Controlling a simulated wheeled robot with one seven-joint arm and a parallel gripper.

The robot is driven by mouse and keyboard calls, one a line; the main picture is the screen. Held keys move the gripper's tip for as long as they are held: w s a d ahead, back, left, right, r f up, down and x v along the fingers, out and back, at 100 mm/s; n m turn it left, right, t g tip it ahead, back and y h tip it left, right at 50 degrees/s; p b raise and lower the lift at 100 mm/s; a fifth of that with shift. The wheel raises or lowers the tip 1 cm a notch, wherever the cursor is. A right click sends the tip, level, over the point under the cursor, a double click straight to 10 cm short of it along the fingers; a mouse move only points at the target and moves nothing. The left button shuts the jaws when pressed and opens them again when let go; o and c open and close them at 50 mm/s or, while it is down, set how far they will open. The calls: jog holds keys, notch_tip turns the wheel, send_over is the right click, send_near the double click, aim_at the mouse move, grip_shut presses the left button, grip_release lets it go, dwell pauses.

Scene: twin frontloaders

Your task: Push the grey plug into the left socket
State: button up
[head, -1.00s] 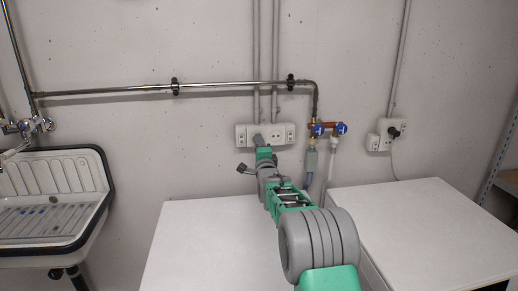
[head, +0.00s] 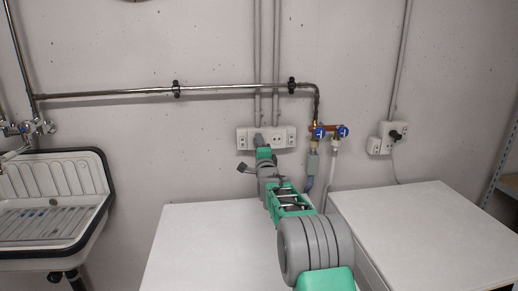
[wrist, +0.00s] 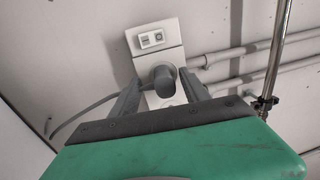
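The grey plug (wrist: 163,82) is at the left socket of the white wall panel (wrist: 168,57), and its cable runs off to the left in the wrist view. It looks up against the panel, but I cannot tell how deep it sits. In the head view the panel (head: 283,143) is on the back wall, with the plug (head: 259,139) left of its bare right socket (head: 276,138). My gripper (wrist: 160,83) is open, with one finger on each side of the plug and visible gaps between. The gripper body hides the lower panel in the wrist view.
A copper pipe with blue valves (head: 329,131) is just right of the panel. Two white machine tops (head: 200,240) stand below, one to the right (head: 430,230). A black plug (head: 396,136) is in another wall box. A sink (head: 50,200) is at left.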

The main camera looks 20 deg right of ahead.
jog(key=o, duration=0.3)
jog(key=b+v, duration=0.1)
jog(key=v, duration=0.6)
jog(key=shift+s, duration=0.4)
jog(key=shift+a+f, duration=0.1)
